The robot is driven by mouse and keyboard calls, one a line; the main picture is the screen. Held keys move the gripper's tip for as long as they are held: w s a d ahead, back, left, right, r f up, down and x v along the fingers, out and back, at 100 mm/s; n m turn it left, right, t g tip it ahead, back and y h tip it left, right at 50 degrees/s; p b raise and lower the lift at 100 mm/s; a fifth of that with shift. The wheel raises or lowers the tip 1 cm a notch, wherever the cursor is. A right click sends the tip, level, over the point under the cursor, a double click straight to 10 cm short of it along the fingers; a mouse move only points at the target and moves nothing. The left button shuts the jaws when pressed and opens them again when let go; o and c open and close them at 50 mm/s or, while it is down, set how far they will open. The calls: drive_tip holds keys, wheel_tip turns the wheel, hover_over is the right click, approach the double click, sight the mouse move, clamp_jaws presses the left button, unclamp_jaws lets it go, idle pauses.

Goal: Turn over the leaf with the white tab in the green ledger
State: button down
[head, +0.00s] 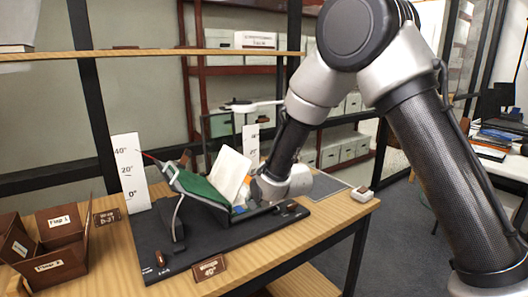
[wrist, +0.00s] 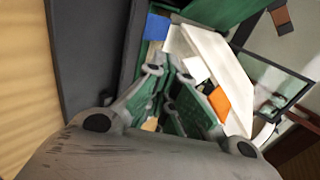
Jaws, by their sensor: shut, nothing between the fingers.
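The green ledger (head: 197,184) lies open and tilted on a dark cradle. A cream leaf (head: 231,172) stands raised from it, and it also shows as a pale slab in the wrist view (wrist: 218,62). A blue tab (wrist: 157,27) and an orange tab (wrist: 220,103) show near the leaf's edge. A white patch (wrist: 172,40) lies beside the blue tab; I cannot tell whether it is the white tab. My gripper (wrist: 168,76) is shut and empty at the ledger's right side, close to the leaf; I cannot tell whether it touches.
The cradle stands on a dark mat (head: 180,252) on a wooden table. White angle scales (head: 131,172) stand behind it. Brown flap boxes (head: 58,232) fill the table's left end.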

sight(246, 194)
drive_tip(key=shift+a+r, duration=0.1)
drive_tip(key=shift+r, duration=0.2)
drive_tip(key=shift+s+a+r, duration=0.25)
drive_tip(key=shift+a+r, duration=0.05)
drive_tip(key=shift+r, duration=0.3)
drive_tip(key=shift+s+a+r, duration=0.25)
drive_tip(key=shift+a+r, duration=0.15)
drive_tip(key=shift+r, duration=0.1)
drive_tip(key=shift+a, duration=0.1)
